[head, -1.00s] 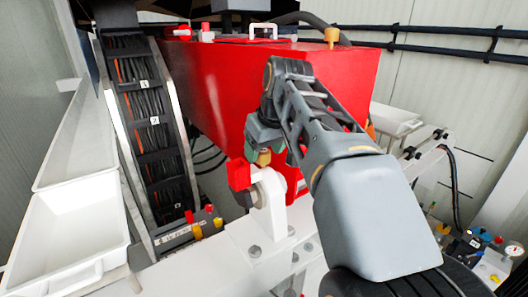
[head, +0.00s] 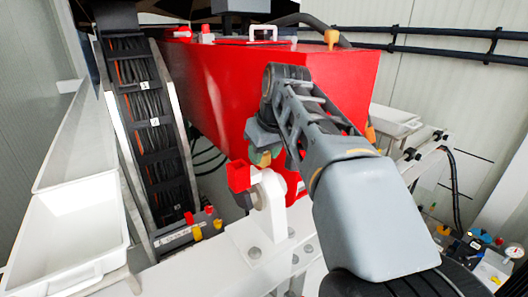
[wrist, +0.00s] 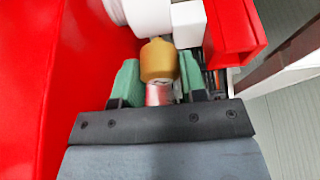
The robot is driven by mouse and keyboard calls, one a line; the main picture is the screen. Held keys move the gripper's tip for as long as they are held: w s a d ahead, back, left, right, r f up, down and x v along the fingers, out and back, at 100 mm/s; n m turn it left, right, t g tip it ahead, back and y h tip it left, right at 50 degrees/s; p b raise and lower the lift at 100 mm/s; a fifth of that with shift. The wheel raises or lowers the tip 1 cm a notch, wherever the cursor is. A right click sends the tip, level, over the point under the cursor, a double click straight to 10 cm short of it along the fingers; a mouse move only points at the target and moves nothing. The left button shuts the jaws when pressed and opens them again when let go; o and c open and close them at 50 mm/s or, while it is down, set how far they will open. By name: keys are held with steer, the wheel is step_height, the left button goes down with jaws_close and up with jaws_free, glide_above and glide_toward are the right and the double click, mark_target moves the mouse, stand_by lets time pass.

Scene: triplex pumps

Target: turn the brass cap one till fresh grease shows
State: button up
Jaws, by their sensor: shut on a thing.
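The brass cap (wrist: 158,62) stands between the two green fingers of my gripper (wrist: 159,70) in the wrist view, near a white round part. My gripper is shut on it. A pinkish-red piece (wrist: 158,93) shows between the cap and my palm; I cannot tell whether it is grease. In the head view my gripper (head: 264,153) is beside the red pump body, just above a white bracket (head: 270,194), and its fingers mostly hide the cap.
A small red block (head: 239,176) sits close to the left of my gripper. The large red housing (head: 215,95) is right behind it. White trays (head: 68,240) stand at the left, beside a cable chain (head: 150,130). A yellow-orange fitting (head: 332,38) is on top of the housing.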

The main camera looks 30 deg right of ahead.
steer(key=shift+m, duration=0.3)
steer(key=m+h, duration=0.1)
steer(key=m, duration=0.1)
steer(key=m+h, duration=0.1)
steer(key=m, duration=0.2)
steer(key=shift+a+r+m, duration=0.1)
steer(key=shift+a+m, duration=0.05)
steer(key=shift+m, duration=0.15)
steer(key=m+g+h, duration=0.1)
steer(key=m, duration=0.2)
steer(key=m+h+p, duration=0.1)
steer(key=m, duration=0.2)
steer(key=shift+w+g, duration=0.1)
steer(key=shift+g, duration=0.3)
steer(key=shift+m, duration=0.4)
steer(key=o, duration=0.9)
steer(key=p+v, duration=0.2)
steer(key=v, duration=1.1)
steer(key=shift+a+r, duration=0.3)
